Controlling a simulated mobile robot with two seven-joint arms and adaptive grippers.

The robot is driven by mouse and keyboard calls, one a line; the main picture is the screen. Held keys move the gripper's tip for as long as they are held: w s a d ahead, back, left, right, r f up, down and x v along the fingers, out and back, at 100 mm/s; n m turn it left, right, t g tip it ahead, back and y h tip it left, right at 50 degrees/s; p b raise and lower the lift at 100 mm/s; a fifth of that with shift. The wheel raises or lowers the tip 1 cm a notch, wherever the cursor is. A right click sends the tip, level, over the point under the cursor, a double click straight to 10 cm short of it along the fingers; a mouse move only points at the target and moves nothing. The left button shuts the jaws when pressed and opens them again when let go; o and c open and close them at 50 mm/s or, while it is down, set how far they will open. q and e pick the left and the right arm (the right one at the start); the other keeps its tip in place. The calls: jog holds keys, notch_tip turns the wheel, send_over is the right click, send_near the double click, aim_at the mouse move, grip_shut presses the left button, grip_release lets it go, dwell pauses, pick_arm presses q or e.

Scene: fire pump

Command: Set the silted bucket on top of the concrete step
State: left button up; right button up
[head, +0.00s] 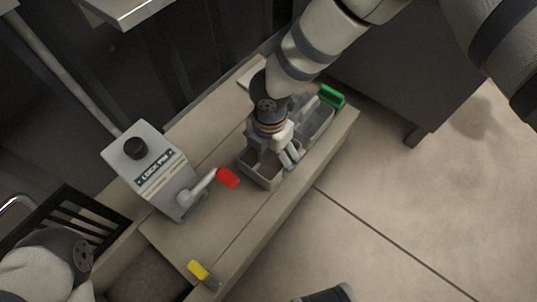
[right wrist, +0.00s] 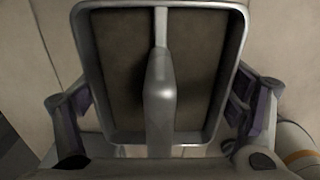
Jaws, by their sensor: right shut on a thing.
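The silted bucket (head: 262,180) is a grey, rounded open box with brown silt inside, on or just over the beige concrete ledge (head: 225,225). I cannot tell whether it touches the ledge, or whether this ledge is the concrete step. My right gripper (head: 287,152) is above the bucket and shut on its handle. In the right wrist view the bucket (right wrist: 239,60) is large, with the grey handle (right wrist: 160,90) running down its middle and brown silt on both sides. My left wrist shows at the lower left of the head view; its fingertips are hidden.
A grey LOCK PIN box (head: 150,165) with a red-tipped lever (head: 228,178) stands left of the bucket. A grey tray (head: 318,125) and a green-handled part (head: 331,96) lie beyond it. A yellow-handled part (head: 198,270) is near the front edge. The floor at right is clear.

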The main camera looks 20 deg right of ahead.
notch_tip(320, 180, down, 3)
jog(key=shift+r+b, duration=0.1)
jog(key=shift+b, duration=0.4)
pick_arm(q)
jog(key=shift+d+f, duration=0.1)
jog(key=shift+f, duration=0.35)
pick_arm(e)
jog(key=shift+r, duration=0.1)
jog(key=o, duration=1.8)
pick_arm(q)
jog(key=r+p, duration=0.2)
jog(key=p, duration=0.1)
jog(key=r+p, duration=0.1)
jog(key=shift+w+r+t+p, duration=0.15)
jog(key=shift+w+t+p, duration=0.15)
jog(key=shift+p, duration=0.1)
pick_arm(e)
notch_tip(320, 180, up, 12)
